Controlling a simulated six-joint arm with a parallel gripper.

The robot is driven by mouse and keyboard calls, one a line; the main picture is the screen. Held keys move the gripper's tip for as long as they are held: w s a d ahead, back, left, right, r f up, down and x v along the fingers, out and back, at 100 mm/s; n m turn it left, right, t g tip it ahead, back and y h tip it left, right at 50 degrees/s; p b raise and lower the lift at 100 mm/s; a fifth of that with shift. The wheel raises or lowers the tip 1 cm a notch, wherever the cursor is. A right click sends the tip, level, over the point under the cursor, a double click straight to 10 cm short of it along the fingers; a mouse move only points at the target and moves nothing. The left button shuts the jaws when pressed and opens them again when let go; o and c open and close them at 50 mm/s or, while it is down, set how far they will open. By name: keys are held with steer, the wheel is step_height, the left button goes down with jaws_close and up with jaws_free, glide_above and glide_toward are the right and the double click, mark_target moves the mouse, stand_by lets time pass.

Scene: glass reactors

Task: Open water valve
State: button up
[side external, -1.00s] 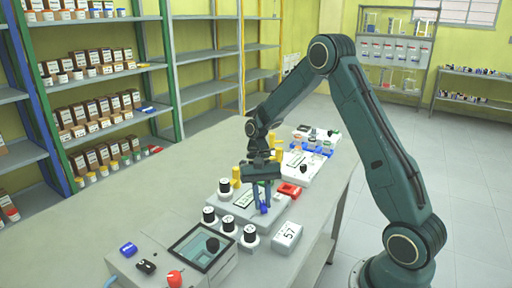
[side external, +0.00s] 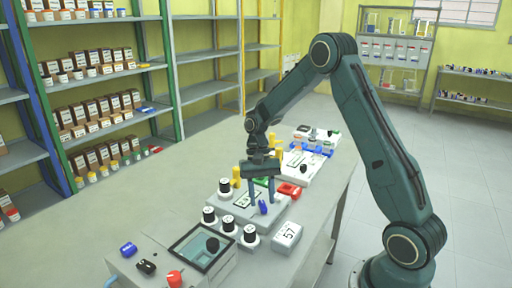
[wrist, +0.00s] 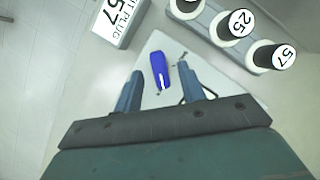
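A small blue handle (side external: 263,208) sits on a light grey device with a display (side external: 247,199) in the middle of the bench. In the wrist view the blue handle (wrist: 160,70) stands nearly upright in the picture, just beyond and between my fingertips. My gripper (side external: 261,200) is above the device, pointing down. Its two fingers are spread apart on either side of the handle, with visible gaps and nothing held; this also shows in the wrist view (wrist: 160,84). No label on the handle can be read, so I cannot tell for certain that it is the water valve.
Black-topped bottles (side external: 229,224) with white number labels stand just in front of the device. A white box marked 57 (side external: 287,236) and a red part (side external: 288,190) lie to the right. Blue (side external: 128,249), black and red controls are at the front left. Yellow pieces stand behind.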

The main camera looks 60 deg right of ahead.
steer(key=v, duration=1.2)
steer(key=shift+r, duration=0.3)
steer(key=shift+r, duration=0.1)
stand_by(0.3)
steer(key=s+a+r+n+t+h, duration=0.1)
steer(key=s+a+r+n+t, duration=0.3)
steer(key=s+a+r, duration=0.75)
steer(key=s+a+f+n+t+h, duration=0.2)
steer(key=s+f+n+t, duration=0.1)
steer(key=s, duration=0.8)
steer(key=shift+s+a+f+n+t, duration=0.15)
steer(key=shift+s+a+n+t, duration=0.2)
steer(key=shift+n+t, duration=0.65)
